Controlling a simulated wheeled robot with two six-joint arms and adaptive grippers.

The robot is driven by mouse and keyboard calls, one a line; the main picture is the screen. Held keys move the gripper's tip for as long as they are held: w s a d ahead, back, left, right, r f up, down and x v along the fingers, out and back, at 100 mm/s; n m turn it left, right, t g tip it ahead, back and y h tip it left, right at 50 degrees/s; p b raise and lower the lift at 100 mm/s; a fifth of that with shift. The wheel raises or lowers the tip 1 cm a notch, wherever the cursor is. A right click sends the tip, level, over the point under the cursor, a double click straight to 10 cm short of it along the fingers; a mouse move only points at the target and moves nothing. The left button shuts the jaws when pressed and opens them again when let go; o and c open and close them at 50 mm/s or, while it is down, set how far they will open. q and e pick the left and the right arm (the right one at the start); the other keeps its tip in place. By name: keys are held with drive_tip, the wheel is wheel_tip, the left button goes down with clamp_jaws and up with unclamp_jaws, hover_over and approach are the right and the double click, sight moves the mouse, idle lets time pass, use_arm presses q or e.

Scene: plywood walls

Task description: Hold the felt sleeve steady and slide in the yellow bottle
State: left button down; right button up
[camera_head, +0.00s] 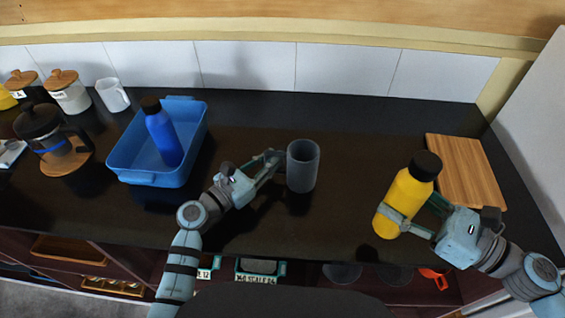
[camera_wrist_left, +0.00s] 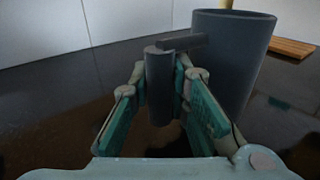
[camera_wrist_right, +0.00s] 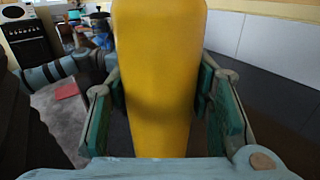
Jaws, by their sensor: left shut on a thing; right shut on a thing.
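The grey felt sleeve (camera_head: 303,168) stands upright on the dark counter near the middle, its open mouth up. My left gripper (camera_head: 276,160) is shut on the sleeve's side handle, which shows between the fingers in the left wrist view (camera_wrist_left: 160,88). The yellow bottle (camera_head: 404,195) with a black cap is right of the sleeve, apart from it, leaning a little to the right. My right gripper (camera_head: 398,214) is shut around the bottle's body, which fills the middle of the right wrist view (camera_wrist_right: 158,80). I cannot tell if the bottle's base touches the counter.
A blue tub (camera_head: 150,178) holding a blue bottle (camera_head: 164,137) stands left of the sleeve. A wooden board (camera_head: 466,172) lies at the right. A French press (camera_head: 45,135), jars (camera_head: 68,95) and a white mug (camera_head: 113,95) are at far left. Counter between sleeve and yellow bottle is clear.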

use_arm(q)
wheel_tip(320, 180, up, 8)
drive_tip(key=shift+f, duration=0.15)
drive_tip(key=shift+w+f, duration=0.1)
drive_tip(key=shift+f, duration=3.65)
drive_tip(key=shift+f, duration=0.15)
drive_tip(key=c, duration=2.2)
unclamp_jaws()
clamp_jaws()
drive_tip(key=o, duration=0.7)
unclamp_jaws()
drive_tip(key=shift+c, duration=0.2)
